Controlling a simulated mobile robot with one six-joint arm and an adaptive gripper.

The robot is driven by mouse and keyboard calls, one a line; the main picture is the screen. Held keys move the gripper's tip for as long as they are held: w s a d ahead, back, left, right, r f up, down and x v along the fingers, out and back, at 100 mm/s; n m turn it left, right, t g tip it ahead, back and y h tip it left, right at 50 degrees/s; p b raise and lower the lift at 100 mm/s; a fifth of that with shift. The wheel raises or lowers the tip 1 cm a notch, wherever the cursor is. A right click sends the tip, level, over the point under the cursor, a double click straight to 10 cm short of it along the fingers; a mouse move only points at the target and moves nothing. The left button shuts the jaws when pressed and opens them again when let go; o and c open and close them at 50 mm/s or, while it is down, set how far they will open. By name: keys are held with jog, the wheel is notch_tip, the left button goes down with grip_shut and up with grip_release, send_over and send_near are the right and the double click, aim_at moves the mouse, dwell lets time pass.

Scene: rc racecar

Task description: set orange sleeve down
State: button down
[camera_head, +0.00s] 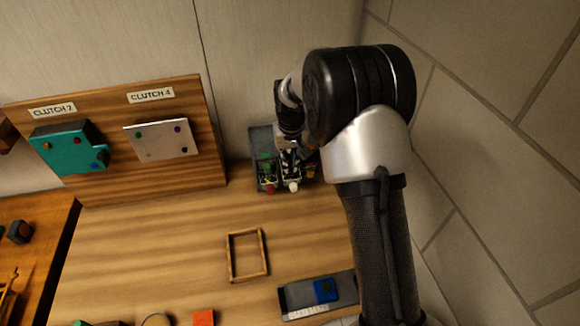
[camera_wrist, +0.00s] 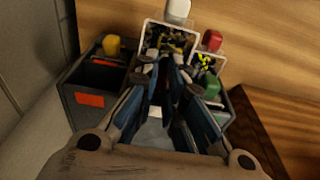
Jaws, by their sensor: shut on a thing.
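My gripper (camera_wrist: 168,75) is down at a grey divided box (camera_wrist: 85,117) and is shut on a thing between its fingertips. The fingers hide most of that thing, and I cannot make out its colour. Just beyond the fingertips stands a clear-faced sleeve (camera_wrist: 165,38) with a white cap (camera_wrist: 177,10). An orange-red patch (camera_wrist: 90,99) shows on the box's left compartment; I cannot tell whether it is a sleeve or a label. In the head view, the gripper is mostly hidden by my arm, over the grey box (camera_head: 262,140) against the wall.
A yellow-capped piece (camera_wrist: 112,45) and a red-capped sleeve (camera_wrist: 212,41) flank the fingers. An empty wooden frame (camera_head: 247,255) lies on the table. A tray with a blue block (camera_head: 325,290) and an orange-red block (camera_head: 204,317) lie nearer. A clutch panel (camera_head: 160,95) stands left.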

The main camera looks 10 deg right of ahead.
jog(key=shift+s+f, duration=0.45)
jog(key=shift+f, duration=0.35)
jog(key=c, duration=2)
grip_release()
jog(key=shift+w+f, duration=0.1)
jog(key=shift+o, duration=0.2)
jog(key=shift+w, duration=0.1)
jog(key=shift+f, duration=0.1)
